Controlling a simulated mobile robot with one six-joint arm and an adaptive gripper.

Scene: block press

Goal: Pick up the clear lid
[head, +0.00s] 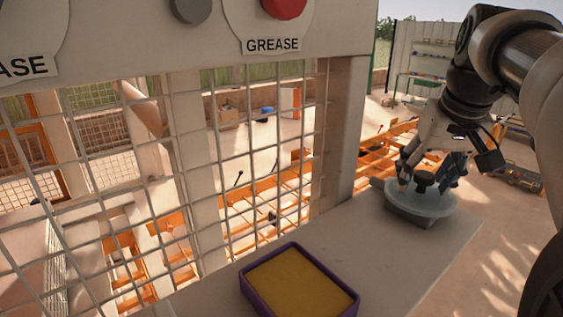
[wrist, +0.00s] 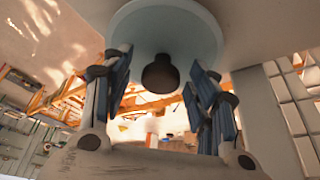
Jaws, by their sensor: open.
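The clear lid (head: 432,205) is a round, pale bluish-green disc with a dark knob (head: 424,183) at its centre. It sits on a low grey container (head: 409,217) at the far right end of the grey ledge. My gripper (head: 428,176) is open above the lid, with its fingers on either side of the knob. In the wrist view the lid (wrist: 194,28) is at the top, and the knob (wrist: 160,74) shows between the blue-padded fingers, with gaps on both sides. Contact between the fingertips and the lid cannot be told.
A purple-rimmed tray (head: 248,292) with a yellow filling stands at the near end of the ledge (head: 375,250). A wire mesh (head: 255,160) and a post (head: 349,130) border the ledge's left side. The ledge between tray and container is clear. Red and grey buttons are above.

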